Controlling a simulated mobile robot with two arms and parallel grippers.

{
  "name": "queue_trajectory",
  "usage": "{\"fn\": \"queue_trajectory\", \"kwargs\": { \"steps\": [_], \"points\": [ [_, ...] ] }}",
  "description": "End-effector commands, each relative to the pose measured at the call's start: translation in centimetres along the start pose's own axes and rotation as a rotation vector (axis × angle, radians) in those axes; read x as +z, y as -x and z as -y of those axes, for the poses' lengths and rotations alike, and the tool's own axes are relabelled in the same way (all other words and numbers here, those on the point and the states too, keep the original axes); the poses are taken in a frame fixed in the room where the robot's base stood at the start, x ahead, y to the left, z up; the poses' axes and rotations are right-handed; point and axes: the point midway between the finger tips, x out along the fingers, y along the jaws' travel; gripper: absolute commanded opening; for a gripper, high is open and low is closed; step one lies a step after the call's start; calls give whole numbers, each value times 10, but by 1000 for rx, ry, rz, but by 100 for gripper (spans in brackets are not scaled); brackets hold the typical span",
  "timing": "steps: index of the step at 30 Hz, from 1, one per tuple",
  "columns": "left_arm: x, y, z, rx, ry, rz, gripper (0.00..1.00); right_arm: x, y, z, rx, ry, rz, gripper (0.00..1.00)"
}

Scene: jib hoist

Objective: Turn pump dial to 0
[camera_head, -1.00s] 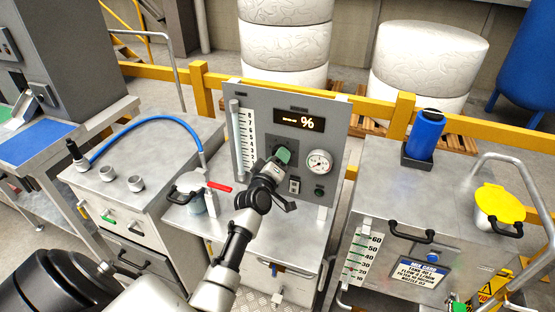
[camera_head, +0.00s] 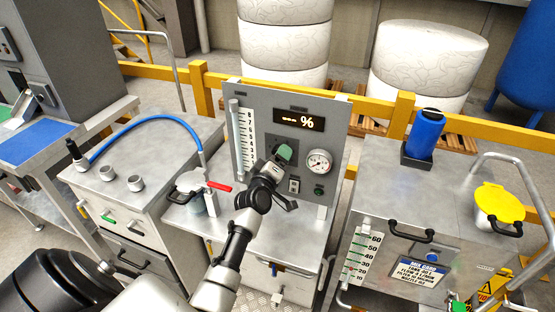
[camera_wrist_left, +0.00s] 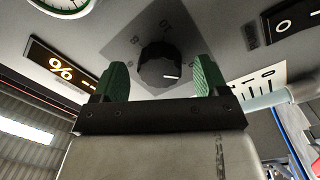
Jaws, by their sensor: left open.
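The pump dial (camera_wrist_left: 160,68) is a black ribbed knob with a white pointer mark on a dark square scale plate. It shows in the left wrist view, between the two green fingertips of my left gripper (camera_wrist_left: 158,82). The fingers are spread, with a gap on each side of the knob. In the head view my left gripper (camera_head: 281,156) is in front of the grey pump panel (camera_head: 244,108) and hides the dial. The lit display (camera_head: 299,120) above shows a "%" sign with small unreadable text beside it. My right gripper is not seen.
A round gauge (camera_head: 318,162) and a small switch (camera_head: 294,186) sit right of my gripper. A lidded pot (camera_head: 190,184) and red lever (camera_head: 220,187) are at the left. A blue bottle (camera_head: 425,130) stands on the right cabinet.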

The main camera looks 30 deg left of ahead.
Motion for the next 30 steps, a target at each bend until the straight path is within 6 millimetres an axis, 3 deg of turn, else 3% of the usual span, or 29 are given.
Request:
{"fn": "queue_trajectory", "kwargs": {
  "steps": [8, 21, 30],
  "points": [
    [1, 16, 2, 0, 0, 0, 74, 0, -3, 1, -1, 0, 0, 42],
    [1, 96, 2, -1, -1, 0, 74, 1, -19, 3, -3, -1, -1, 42],
    [0, 108, 0, 0, 0, 0, 74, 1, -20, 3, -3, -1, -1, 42]
  ]
}}
